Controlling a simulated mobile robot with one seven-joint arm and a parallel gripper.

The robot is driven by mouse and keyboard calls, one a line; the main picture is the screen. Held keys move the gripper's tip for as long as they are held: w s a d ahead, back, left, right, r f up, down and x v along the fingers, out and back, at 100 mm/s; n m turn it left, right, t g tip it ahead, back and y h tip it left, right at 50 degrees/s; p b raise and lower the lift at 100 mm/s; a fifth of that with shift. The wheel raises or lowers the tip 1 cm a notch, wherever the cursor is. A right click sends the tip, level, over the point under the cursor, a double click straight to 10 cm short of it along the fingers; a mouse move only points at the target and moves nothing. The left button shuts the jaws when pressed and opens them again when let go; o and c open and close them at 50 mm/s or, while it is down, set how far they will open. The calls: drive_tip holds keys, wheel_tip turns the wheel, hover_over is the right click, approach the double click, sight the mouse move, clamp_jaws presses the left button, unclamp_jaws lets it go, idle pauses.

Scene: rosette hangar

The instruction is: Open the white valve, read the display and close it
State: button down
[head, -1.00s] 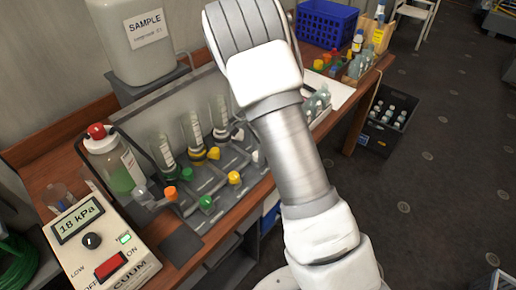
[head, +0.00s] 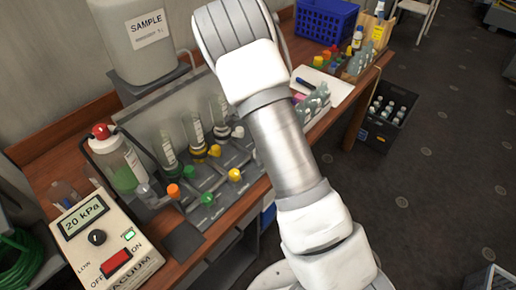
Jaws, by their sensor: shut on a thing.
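The valve manifold (head: 190,213) stands on the wooden bench with a row of coloured knobs. A whitish knob (head: 238,131) shows at its right end, close to my arm. Other parts at that end are covered by my arm, so I cannot tell whether the white valve is open or closed. The vacuum unit (head: 139,262) at the lower left has a display (head: 84,215) that reads 20 kPa. My gripper is not visible; my arm rises through the middle of the view and hides what is behind it.
Orange (head: 173,190), green (head: 208,198) and yellow (head: 235,175) knobs sit along the manifold. A red-capped bottle (head: 118,163) and a SAMPLE tank (head: 136,45) stand nearby. A blue basket (head: 326,20) is at the back. A black crate (head: 372,136) stands on the floor.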

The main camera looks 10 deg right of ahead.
drive_tip(key=shift+c, duration=2.2)
unclamp_jaws()
wheel_tip(320, 180, up, 18)
drive_tip(key=shift+f+p, duration=0.25)
drive_tip(key=shift+p, duration=0.1)
